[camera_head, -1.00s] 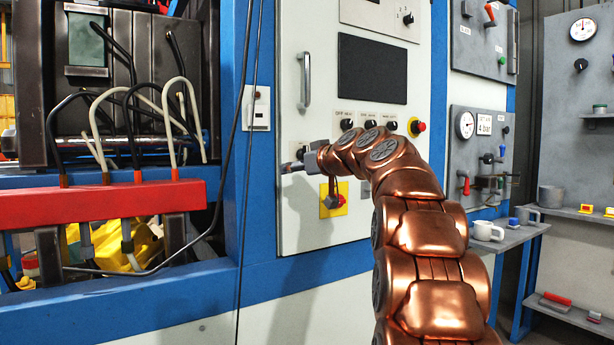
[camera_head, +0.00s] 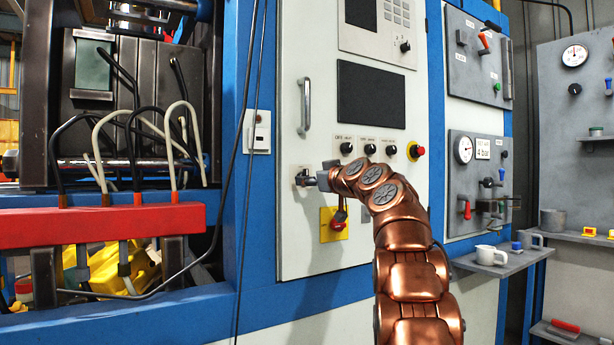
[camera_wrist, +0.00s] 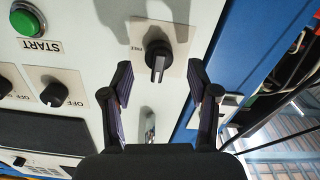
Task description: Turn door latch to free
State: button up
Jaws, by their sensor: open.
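The door latch is a black knob with a pale grip bar (camera_wrist: 157,60) on a small white plate with a partly legible label. It sits on the light cabinet door (camera_head: 293,240). In the head view the latch (camera_head: 302,178) shows at the door's left side, just beyond my fingers. My gripper (camera_wrist: 160,69) is open and empty, its fingertips on either side of the latch's lower part in the wrist view. I cannot tell whether they touch it. In the head view my gripper (camera_head: 314,179) points left at the latch.
A vertical door handle (camera_head: 305,106) is above the latch; it also shows between my fingers in the wrist view (camera_wrist: 150,128). A yellow plate with a red knob (camera_head: 334,224) is just below my wrist. Black knobs (camera_head: 369,149) and a red button (camera_head: 417,151) lie right. Cables (camera_head: 246,150) hang left.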

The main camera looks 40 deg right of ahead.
jog(key=shift+w+d+p, duration=0.1)
jog(key=shift+w+p, duration=0.55)
jog(key=shift+w, duration=0.75)
jog(key=shift+c, duration=0.3)
grip_shut()
